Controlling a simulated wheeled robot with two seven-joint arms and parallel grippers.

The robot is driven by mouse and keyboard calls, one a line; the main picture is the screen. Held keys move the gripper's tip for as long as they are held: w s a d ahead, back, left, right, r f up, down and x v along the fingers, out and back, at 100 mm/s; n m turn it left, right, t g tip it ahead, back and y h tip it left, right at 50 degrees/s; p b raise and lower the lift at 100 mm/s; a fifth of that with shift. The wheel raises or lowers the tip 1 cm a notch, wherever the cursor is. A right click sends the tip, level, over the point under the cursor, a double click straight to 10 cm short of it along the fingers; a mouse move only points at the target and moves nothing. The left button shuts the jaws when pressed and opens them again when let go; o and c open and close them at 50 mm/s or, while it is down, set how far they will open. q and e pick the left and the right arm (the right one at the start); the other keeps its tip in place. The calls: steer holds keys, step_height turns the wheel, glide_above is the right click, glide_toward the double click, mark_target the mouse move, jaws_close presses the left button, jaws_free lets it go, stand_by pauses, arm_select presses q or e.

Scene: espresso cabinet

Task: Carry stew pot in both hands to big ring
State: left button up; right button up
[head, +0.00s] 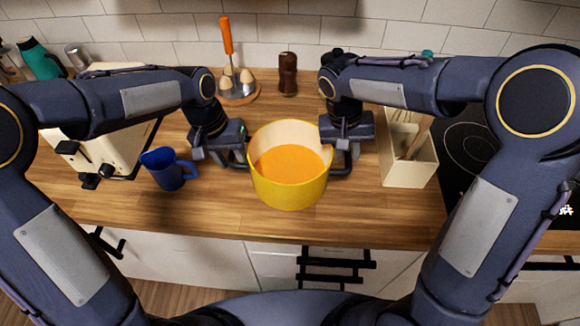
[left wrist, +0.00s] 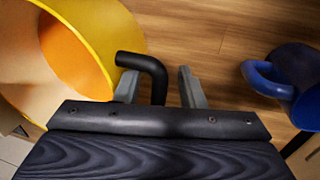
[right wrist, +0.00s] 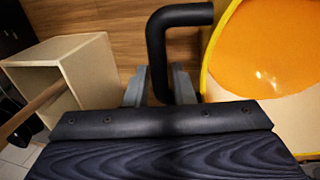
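The yellow stew pot (head: 290,190) stands on the wooden counter with orange stew in it. It has a black handle on each side. My left gripper (head: 232,155) is at the pot's left handle. In the left wrist view the handle (left wrist: 156,75) lies between the open fingers (left wrist: 160,88), with gaps on both sides. My right gripper (head: 345,158) is at the right handle. A large ring (head: 472,148) shows on the black hob at right, partly hidden by my right arm.
A cream utensil box (head: 408,165) stands between the pot and the hob (head: 455,185). A blue mug (head: 168,170) and a cream toaster-like appliance (head: 95,160) are left of the pot. A dark pepper mill (head: 288,75) and an egg holder (head: 238,92) stand behind.

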arm_select(q)
steer(key=c, duration=0.6)
arm_select(e)
jaws_close()
arm_select(q)
jaws_close()
steer(key=shift+r, duration=0.1)
arm_select(e)
steer(key=shift+r, duration=0.1)
stand_by(0.4)
